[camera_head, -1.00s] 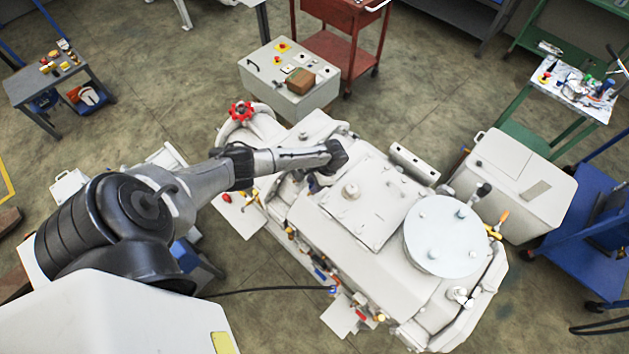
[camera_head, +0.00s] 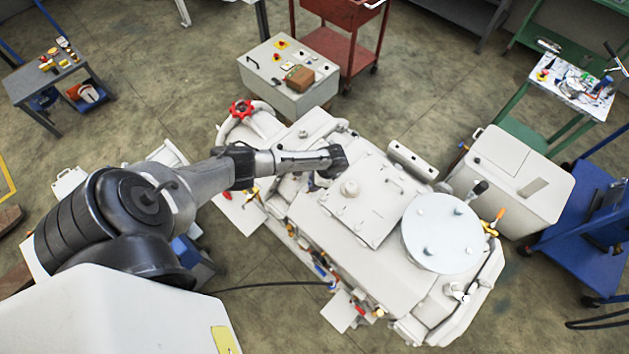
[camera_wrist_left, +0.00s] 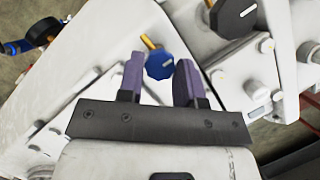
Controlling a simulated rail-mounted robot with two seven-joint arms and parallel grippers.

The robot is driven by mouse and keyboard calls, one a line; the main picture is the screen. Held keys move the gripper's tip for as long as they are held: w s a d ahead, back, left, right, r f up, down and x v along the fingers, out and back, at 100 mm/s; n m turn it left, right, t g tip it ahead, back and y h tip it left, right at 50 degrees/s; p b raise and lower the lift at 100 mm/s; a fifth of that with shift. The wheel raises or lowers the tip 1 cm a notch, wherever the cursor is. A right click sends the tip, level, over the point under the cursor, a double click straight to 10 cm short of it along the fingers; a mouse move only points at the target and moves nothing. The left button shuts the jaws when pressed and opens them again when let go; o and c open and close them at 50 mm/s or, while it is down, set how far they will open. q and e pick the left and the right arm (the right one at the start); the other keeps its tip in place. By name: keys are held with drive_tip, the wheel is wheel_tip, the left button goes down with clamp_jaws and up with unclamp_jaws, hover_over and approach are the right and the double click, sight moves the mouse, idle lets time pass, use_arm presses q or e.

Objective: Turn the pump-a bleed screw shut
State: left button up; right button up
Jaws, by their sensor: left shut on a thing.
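A blue faceted knob (camera_wrist_left: 160,66) with a white mark sits on a brass stem in the left wrist view; it appears to be the bleed screw. My left gripper (camera_wrist_left: 158,78) has its two purple fingers on either side of the knob and is shut on it. The knob is hidden there by my wrist. No pump label is readable. My right gripper is not in view.
A black knob (camera_wrist_left: 233,16) stands close to the right of my fingers. A red handwheel (camera_head: 241,109) is on the machine's far left. A control box (camera_head: 289,88) stands behind, and a white case (camera_head: 515,175) to the right.

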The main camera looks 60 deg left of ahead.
use_arm(q)
drive_tip(key=o, duration=0.9)
drive_tip(key=shift+o, duration=0.2)
drive_tip(key=v, duration=1.4)
drive_tip(key=shift+w+d+f, duration=0.1)
drive_tip(key=shift+w+f, duration=0.05)
